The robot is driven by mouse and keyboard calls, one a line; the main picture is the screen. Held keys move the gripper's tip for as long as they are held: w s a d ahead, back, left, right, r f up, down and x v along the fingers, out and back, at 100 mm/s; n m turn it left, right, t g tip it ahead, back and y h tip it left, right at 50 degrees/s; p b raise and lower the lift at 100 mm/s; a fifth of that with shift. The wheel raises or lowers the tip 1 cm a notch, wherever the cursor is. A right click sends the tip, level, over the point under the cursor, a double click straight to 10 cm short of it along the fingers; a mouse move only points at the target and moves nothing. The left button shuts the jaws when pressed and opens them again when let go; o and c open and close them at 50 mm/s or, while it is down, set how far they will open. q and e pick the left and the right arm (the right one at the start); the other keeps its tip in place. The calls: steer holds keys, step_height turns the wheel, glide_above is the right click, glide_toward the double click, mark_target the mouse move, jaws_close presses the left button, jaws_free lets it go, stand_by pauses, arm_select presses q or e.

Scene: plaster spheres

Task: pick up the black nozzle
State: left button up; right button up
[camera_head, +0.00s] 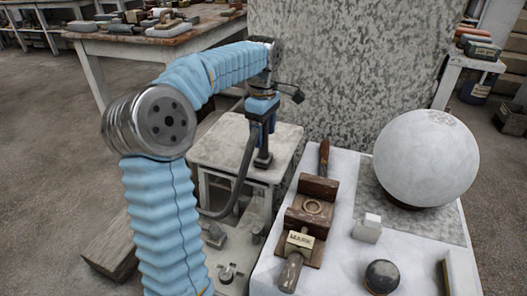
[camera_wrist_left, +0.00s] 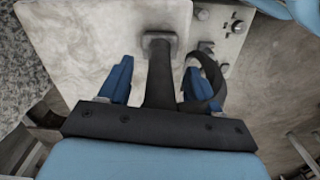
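The black nozzle (camera_head: 264,154) stands upright on a small pale stand (camera_head: 215,150), its flared foot on the top. A dark hose (camera_head: 243,165) curves from it down the stand's front. My left gripper (camera_head: 263,112) is above the nozzle, pointing down. In the left wrist view, the nozzle (camera_wrist_left: 161,75) runs between the two blue fingers of my left gripper (camera_wrist_left: 157,82), with a gap on either side. The gripper is open, and the fingers do not appear to touch the nozzle. The hose also loops beside the right finger. My right gripper is out of view.
A white-topped table (camera_head: 340,262) at the right holds a large plaster sphere (camera_head: 426,158), a wooden device (camera_head: 312,207), a white block (camera_head: 368,228) and a dark ball (camera_head: 381,276). A speckled pillar (camera_head: 345,70) rises behind. Metal fittings (camera_head: 229,272) sit below the stand.

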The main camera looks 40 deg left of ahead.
arm_select(q)
steer(key=c, duration=1.1)
steer(key=shift+o, duration=0.2)
steer(key=shift+r, duration=0.15)
steer(key=shift+r, duration=0.25)
step_height(320, 180, up, 3)
steer(key=shift+f, duration=0.15)
steer(key=s+r, duration=0.9)
steer(key=s, duration=0.5)
steer(key=shift+d+r+b, duration=0.3)
steer(key=shift+d, duration=0.1)
